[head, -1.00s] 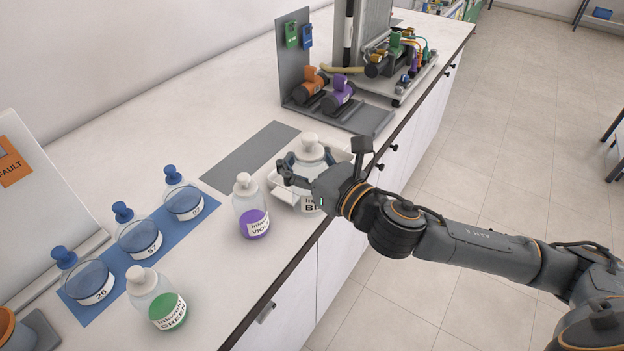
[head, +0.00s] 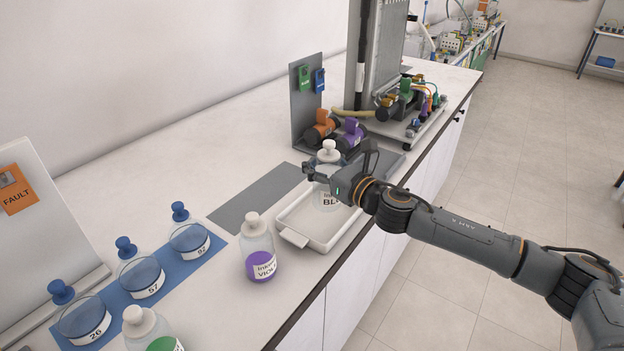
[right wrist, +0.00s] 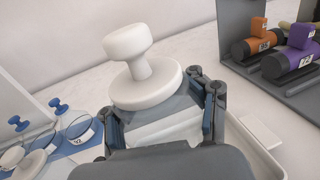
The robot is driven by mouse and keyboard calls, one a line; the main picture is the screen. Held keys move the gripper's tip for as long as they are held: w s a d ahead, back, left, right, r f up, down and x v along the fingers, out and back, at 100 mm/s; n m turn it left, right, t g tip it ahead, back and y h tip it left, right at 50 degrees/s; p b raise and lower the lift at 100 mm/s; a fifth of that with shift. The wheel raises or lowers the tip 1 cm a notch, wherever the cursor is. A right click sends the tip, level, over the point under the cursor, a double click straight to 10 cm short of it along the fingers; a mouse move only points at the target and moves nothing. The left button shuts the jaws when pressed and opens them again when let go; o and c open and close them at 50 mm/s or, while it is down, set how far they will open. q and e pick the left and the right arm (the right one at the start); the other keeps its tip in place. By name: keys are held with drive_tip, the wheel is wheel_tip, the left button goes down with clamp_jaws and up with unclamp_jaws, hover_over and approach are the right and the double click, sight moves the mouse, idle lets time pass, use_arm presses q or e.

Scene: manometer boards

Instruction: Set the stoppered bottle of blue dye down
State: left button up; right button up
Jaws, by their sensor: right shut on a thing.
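The stoppered bottle (head: 329,153) has a white stopper, a clear body and a label starting "BL". It stands upright over the far part of a white tray (head: 292,238). My right gripper (head: 322,174) is shut around its upper body. In the right wrist view, the white stopper (right wrist: 128,45) rises between the fingers of my right gripper (right wrist: 163,112). The arm hides part of the bottle. I cannot tell whether its base touches the tray. My left gripper is not in view.
A violet ink bottle (head: 258,250) stands just left of the tray, a green one (head: 155,335) nearer. Blue-stoppered dishes stand on a blue mat (head: 215,252). A bare grey mat (head: 255,198) lies behind the tray. A grey rack (head: 306,105) with orange and purple parts stands beyond.

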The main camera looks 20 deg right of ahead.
drive_tip(key=w+f, duration=0.3)
drive_tip(key=f, duration=0.3)
drive_tip(key=shift+f+b, duration=0.4)
drive_tip(key=shift+b, duration=0.05)
drive_tip(key=shift+f, duration=0.25)
drive_tip(key=o, duration=1.4)
drive_tip(key=shift+r, duration=0.1)
drive_tip(key=shift+o, duration=0.2)
